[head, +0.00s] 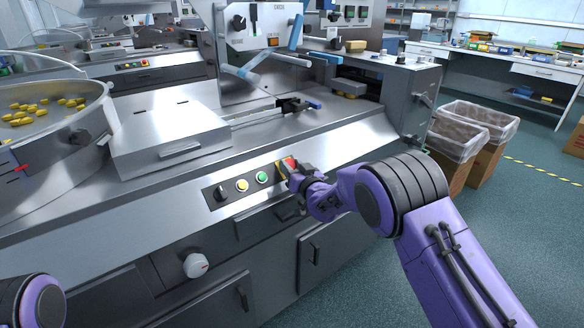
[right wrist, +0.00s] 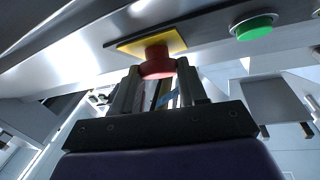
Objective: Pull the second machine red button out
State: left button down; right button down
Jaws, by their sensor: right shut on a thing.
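The red button (head: 290,162) sits on a yellow plate at the right end of the control strip on the near machine's sloped front. In the right wrist view the red button (right wrist: 158,62) stands out from its yellow plate (right wrist: 140,43). My right gripper (head: 293,172) reaches it from the right, with its two fingers shut on the sides of the button. The fingers also show in the right wrist view (right wrist: 157,88). They and the wrist hide part of the button in the head view. Only a piece of my left arm shows at lower left; its gripper is out of view.
A green button (head: 262,178), a yellow button (head: 242,186) and a black knob (head: 221,193) sit left of the red button. A pan of yellow pieces (head: 95,95) stands at left. Lined bins (head: 462,150) stand on the floor at right. Another machine stands behind.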

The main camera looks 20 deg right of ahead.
jog(key=shift+s+r, duration=0.15)
jog(key=c, duration=0.6)
grip_release()
jog(key=shift+s+d+r, duration=0.1)
jog(key=s, duration=0.3)
jog(key=s+d, duration=0.1)
jog(key=s, duration=0.3)
jog(key=s+b, duration=0.1)
jog(key=s, duration=0.2)
jog(key=shift+s+d, duration=0.2)
jog(key=shift+d, duration=0.1)
